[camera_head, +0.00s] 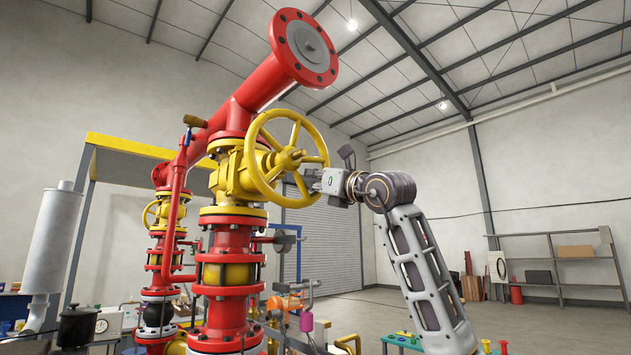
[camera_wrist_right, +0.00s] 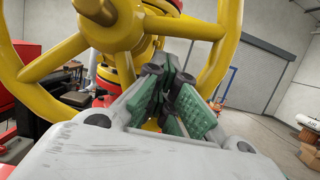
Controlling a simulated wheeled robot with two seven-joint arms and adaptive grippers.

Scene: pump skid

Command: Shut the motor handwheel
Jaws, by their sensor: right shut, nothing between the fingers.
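A large yellow handwheel (camera_head: 289,158) is on a yellow valve (camera_head: 232,172) in the middle of the head view. No label shows whether it is the motor handwheel. In the wrist view its rim (camera_wrist_right: 224,45) curves past my fingers, and its hub is at the top left. My right gripper (camera_head: 314,179) is at the right side of the wheel, by its rim. Its green-padded fingers (camera_wrist_right: 168,98) are closed together with nothing between them. I cannot tell whether they touch the rim or a spoke. My left gripper is out of view.
Red flanged pipes (camera_head: 233,115) rise above and below the valve. A smaller yellow handwheel (camera_head: 149,214) is farther left. A grey cylinder (camera_head: 53,238) stands at the left. Shelves (camera_head: 562,262) stand by the right wall, with open floor before them.

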